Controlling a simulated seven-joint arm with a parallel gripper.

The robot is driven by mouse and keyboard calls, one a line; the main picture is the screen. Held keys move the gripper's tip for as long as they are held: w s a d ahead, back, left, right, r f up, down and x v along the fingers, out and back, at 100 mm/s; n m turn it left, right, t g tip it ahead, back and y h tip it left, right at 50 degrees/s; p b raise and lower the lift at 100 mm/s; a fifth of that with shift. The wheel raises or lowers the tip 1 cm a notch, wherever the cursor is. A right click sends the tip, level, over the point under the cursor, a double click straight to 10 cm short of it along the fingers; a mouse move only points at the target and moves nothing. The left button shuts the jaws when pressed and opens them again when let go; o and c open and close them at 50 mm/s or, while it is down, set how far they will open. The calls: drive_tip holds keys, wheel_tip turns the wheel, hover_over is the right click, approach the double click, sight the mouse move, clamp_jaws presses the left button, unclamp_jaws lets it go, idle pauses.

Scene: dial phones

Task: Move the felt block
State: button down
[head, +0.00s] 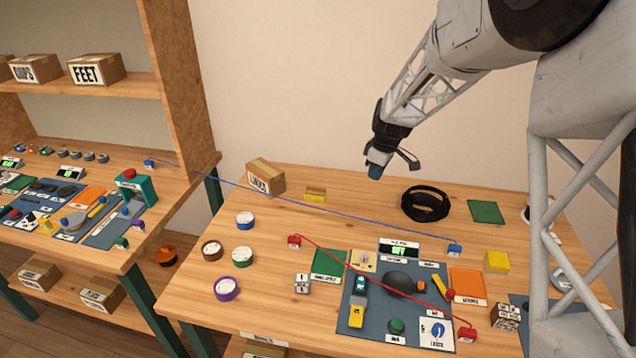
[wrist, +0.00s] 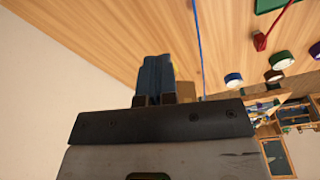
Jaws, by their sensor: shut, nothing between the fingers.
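No block in view is clearly marked as felt, so I cannot tell which one it is. A small yellow block with a darker side (head: 315,194) lies near the back edge of the table, right of a cardboard box. My gripper (head: 376,171) is shut and empty, held in the air above the back of the table, left of a black cable coil. In the wrist view its blue-grey fingers (wrist: 155,80) are together, with a tan shape partly hidden just right of them.
The black coil (head: 425,203) and a green pad (head: 486,211) lie at back right. Blue (head: 370,218) and red (head: 385,270) cords cross the table. A grey mat (head: 350,318) holds several parts. Several round tubs stand at left. The back middle is fairly clear.

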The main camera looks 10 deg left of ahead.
drive_tip(key=w+a+f+n, duration=0.1)
drive_tip(key=w+a+f, duration=0.1)
drive_tip(key=f, duration=0.2)
drive_tip(key=w+a+f+n, duration=0.1)
drive_tip(key=w+a+f, duration=0.1)
drive_tip(key=w+f, duration=0.1)
drive_tip(key=w+a+f+n, duration=0.1)
drive_tip(key=w+a+f, duration=0.1)
drive_tip(key=a+f, duration=0.1)
drive_tip(key=shift+w+a+f+g, duration=0.1)
drive_tip(key=shift+w+f+g, duration=0.1)
drive_tip(key=shift+f, duration=0.25)
drive_tip(key=shift+w+f+g, duration=0.1)
drive_tip(key=shift+w+f, duration=0.05)
drive_tip(key=shift+f, duration=0.3)
drive_tip(key=shift+a, duration=0.1)
